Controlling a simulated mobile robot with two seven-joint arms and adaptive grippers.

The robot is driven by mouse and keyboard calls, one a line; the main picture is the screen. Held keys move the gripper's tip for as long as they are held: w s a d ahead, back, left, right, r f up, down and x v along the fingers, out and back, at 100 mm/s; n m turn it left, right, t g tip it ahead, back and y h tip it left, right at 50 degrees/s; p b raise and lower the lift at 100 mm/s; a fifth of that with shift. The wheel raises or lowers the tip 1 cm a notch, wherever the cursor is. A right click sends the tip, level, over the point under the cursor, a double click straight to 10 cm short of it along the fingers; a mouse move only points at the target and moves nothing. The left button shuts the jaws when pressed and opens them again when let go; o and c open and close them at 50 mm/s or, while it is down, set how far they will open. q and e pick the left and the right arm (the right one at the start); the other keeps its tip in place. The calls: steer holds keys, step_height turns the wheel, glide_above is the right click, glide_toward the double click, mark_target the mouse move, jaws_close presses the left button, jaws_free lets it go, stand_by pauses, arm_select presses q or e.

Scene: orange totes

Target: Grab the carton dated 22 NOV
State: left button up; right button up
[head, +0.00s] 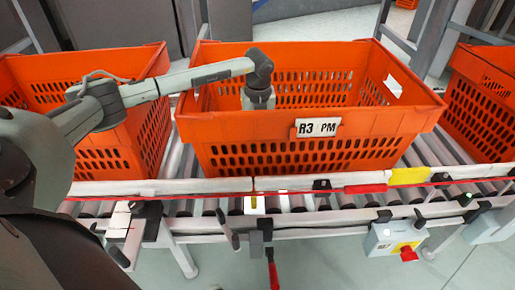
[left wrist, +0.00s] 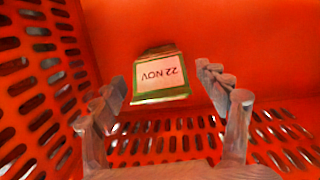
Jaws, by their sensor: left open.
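A carton with a white label reading 22 NOV (left wrist: 160,77), upside down in the left wrist view, has green edges and lies inside an orange tote (left wrist: 210,30). My left gripper (left wrist: 168,112) is open, with its fingers spread to either side of the near end of the carton and not closed on it. In the head view my left arm reaches down into the middle tote (head: 225,128), labelled R3 PM. Its front wall hides the carton and the fingertips of my left gripper there. My right gripper is not in view.
More orange totes stand to the left (head: 120,160) and right (head: 485,115) on the roller conveyor (head: 290,205). The tote's perforated walls surround my left gripper. No other carton shows in the left wrist view. A control box with a red button (head: 397,240) hangs on the conveyor's front.

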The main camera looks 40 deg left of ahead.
arm_select(q)
steer(key=shift+w+a+f, duration=0.1)
steer(key=shift+w+f, duration=0.05)
steer(key=shift+f, duration=0.75)
steer(key=shift+c, duration=0.2)
steer(key=shift+r, duration=0.1)
jaws_close()
